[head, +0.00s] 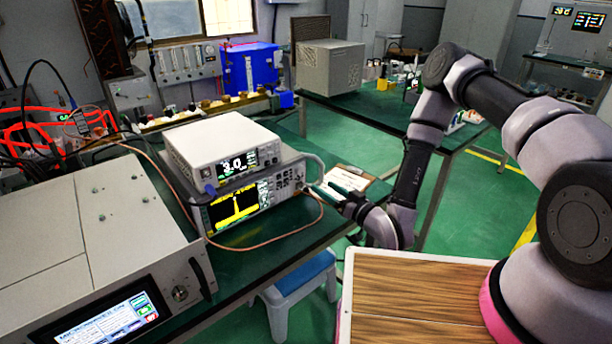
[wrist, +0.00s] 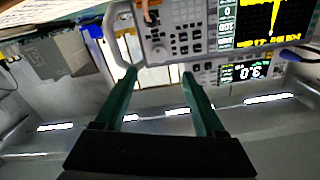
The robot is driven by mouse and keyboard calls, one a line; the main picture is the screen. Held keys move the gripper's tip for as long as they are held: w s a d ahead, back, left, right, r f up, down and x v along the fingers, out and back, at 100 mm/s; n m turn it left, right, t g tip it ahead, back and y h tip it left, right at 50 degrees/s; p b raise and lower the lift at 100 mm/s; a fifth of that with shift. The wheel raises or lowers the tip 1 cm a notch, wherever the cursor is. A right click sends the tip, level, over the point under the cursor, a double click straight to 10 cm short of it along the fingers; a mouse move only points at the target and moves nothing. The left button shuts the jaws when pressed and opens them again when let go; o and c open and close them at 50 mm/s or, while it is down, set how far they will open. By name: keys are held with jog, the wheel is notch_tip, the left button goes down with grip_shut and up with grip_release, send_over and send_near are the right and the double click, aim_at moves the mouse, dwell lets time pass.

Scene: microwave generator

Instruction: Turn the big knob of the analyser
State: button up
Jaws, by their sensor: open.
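The analyser (head: 238,207) is a pale bench instrument with a yellow trace on a black screen, set below a white box. Its front panel (wrist: 190,22) appears upside down at the top of the wrist view, with many small buttons. A round grey knob (wrist: 158,53) shows on that panel, just beyond and between my fingertips. In the head view my fingers partly crowd the panel's right end and the knob is too small to make out. My gripper (wrist: 159,75) has two green fingers, open and empty. In the head view my gripper (head: 322,182) is just right of the analyser.
The white box with a "3.0" display (head: 222,150) rests on the analyser. A copper-coloured cable (head: 262,246) loops in front of the analyser to its right end. A large grey instrument (head: 95,235) stands at left. A blue-topped stool (head: 300,283) is below; a wooden-topped surface (head: 410,300) lies near my arm.

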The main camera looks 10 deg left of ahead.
aim_at(302, 172)
jog(key=x, duration=0.9)
jog(key=shift+w+a, duration=0.25)
grip_shut()
